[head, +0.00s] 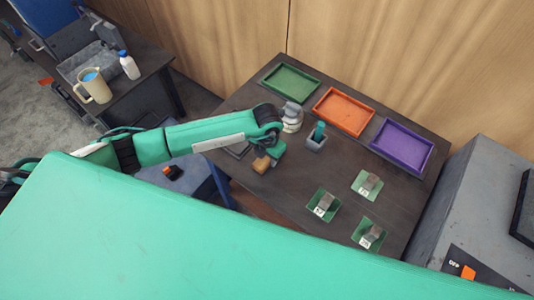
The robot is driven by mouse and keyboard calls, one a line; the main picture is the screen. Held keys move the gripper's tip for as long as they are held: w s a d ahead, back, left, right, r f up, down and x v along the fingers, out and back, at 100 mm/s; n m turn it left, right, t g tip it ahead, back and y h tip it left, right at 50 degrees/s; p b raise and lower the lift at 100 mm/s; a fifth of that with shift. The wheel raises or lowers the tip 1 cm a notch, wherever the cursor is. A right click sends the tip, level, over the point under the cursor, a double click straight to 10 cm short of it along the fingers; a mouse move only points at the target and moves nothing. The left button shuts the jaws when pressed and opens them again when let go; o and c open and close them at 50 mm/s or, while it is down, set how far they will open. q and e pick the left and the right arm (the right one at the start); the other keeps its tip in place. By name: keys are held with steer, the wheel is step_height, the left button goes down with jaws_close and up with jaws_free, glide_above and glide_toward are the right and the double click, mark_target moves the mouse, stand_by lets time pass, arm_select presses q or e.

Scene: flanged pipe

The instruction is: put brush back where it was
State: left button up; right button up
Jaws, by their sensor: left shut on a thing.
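My left gripper (268,159) is low over the left part of the dark table, at the end of the teal arm. It is shut on a small tan block, which looks like the brush (261,165). The fingers are small and mostly hidden by the wrist, so the exact grip does not show. I cannot tell whether the brush touches the table. A dark square pad (238,150) lies just left of the gripper, partly under the arm. My right gripper is not in view.
Green (291,82), orange (343,111) and purple (402,146) trays line the table's back. A grey cup (316,144) holding a teal item and a pale round part (292,117) stand near the arm. Several green cards with grey pieces (323,205) lie at the right front.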

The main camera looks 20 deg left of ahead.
arm_select(q)
steer(key=shift+f, duration=0.1)
steer(key=shift+f, duration=0.15)
steer(key=o, duration=1)
steer(key=shift+c, duration=0.2)
steer(key=shift+r, duration=0.2)
step_height(320, 180, up, 12)
steer(key=b, duration=0.3)
